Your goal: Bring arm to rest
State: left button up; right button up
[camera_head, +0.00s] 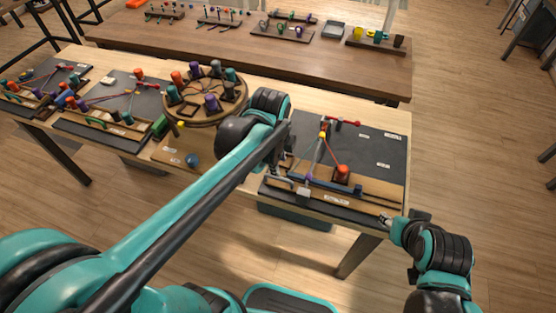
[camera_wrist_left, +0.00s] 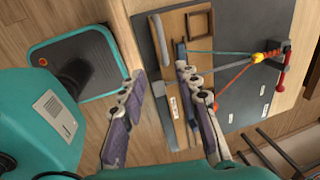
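My left gripper (camera_head: 295,188) hangs over the left front of the right-hand braiding board (camera_head: 378,150). A red bobbin (camera_head: 342,170) stands on the wooden strip. My right gripper (camera_head: 385,219) is by the board's front right corner, small and partly hidden by its wrist.
A round wooden stand (camera_head: 207,104) with coloured bobbins is left of my left wrist. More braiding boards (camera_head: 112,103) lie further left. A second table (camera_head: 230,48) behind holds several trays. The floor (camera_head: 470,130) to the right is clear.

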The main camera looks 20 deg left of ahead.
pick_arm(q)
jog(key=shift+r, duration=0.35)
jog(key=shift+s, duration=0.1)
jog(key=s+a+n+t, duration=0.3)
jog(key=s+n+t, duration=0.2)
jog(key=n, duration=1.3)
jog(key=s, duration=0.3)
jog(key=shift+s+a, duration=0.25)
jog(key=shift+s, duration=0.15)
